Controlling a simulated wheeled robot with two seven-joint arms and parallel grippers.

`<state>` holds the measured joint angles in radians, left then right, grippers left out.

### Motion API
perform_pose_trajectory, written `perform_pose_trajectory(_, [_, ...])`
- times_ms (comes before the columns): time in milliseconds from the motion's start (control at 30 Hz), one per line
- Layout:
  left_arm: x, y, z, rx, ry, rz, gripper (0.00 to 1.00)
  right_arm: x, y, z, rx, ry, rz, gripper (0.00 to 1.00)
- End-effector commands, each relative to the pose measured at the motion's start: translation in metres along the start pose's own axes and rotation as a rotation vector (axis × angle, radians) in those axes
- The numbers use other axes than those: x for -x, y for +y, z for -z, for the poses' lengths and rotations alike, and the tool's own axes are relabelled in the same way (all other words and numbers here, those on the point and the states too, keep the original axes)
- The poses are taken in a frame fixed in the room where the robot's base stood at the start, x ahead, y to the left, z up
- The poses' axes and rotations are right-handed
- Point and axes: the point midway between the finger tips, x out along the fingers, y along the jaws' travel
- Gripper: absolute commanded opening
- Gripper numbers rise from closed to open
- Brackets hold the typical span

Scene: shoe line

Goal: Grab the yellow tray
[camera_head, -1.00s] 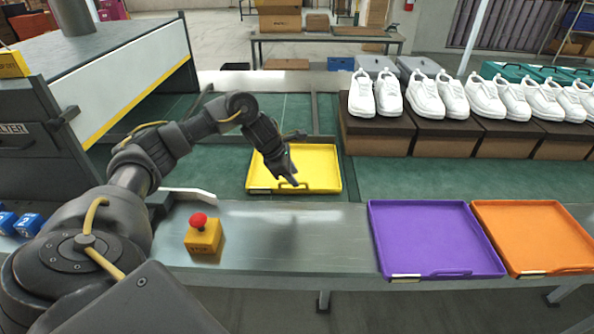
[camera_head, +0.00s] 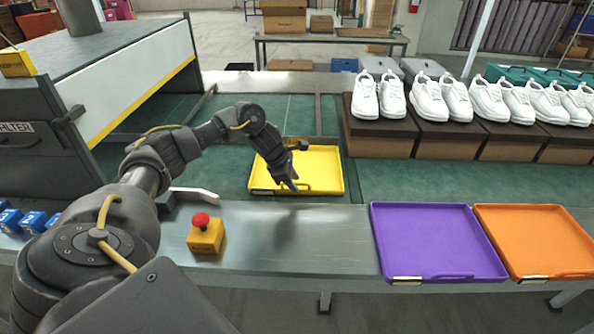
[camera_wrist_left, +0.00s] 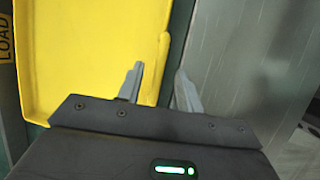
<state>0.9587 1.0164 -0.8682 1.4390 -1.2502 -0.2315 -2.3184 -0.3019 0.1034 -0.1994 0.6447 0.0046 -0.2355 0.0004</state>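The yellow tray (camera_head: 322,165) lies flat on the green conveyor in the head view, with a handle on its near side. In the left wrist view the yellow tray (camera_wrist_left: 85,45) fills the upper left. My left gripper (camera_head: 292,185) is over the tray's near edge at the handle. In the wrist view my left gripper (camera_wrist_left: 158,80) has its two fingers apart, one over the tray and one past its rim. My right gripper is not in view.
A purple tray (camera_head: 435,240) and an orange tray (camera_head: 535,240) lie on the metal ledge at right. A yellow stop box with a red button (camera_head: 205,233) stands on the ledge near my left arm. White shoes (camera_head: 430,98) stand on brown boxes (camera_head: 455,137) behind.

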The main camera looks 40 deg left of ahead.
Motion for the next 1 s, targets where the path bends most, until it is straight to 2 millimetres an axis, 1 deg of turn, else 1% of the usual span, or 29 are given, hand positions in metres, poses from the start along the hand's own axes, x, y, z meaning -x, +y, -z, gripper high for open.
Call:
perform_pose_trajectory(33, [-0.007, 0.000, -0.001, 0.002, 0.001, 0.003, 0.36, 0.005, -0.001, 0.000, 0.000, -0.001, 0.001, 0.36])
perform_pose_trajectory(100, [-0.018, 0.001, -0.001, 0.003, 0.001, 0.004, 0.36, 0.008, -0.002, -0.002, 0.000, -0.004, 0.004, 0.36])
perform_pose_trajectory(233, [-0.035, 0.002, 0.000, 0.002, 0.000, 0.001, 0.36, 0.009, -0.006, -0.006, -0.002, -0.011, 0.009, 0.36])
perform_pose_trajectory(367, [-0.042, 0.002, 0.001, 0.000, 0.001, 0.000, 0.36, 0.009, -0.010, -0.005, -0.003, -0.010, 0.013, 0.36])
perform_pose_trajectory(567, [-0.042, 0.002, 0.001, 0.000, 0.001, -0.001, 0.36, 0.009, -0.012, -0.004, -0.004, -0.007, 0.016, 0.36])
perform_pose_trajectory(833, [-0.042, 0.002, 0.001, 0.000, 0.000, -0.001, 0.01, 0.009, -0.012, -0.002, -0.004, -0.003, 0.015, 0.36])
perform_pose_trajectory(1000, [-0.042, 0.002, 0.001, 0.000, 0.000, -0.001, 0.00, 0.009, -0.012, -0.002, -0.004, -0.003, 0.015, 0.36])
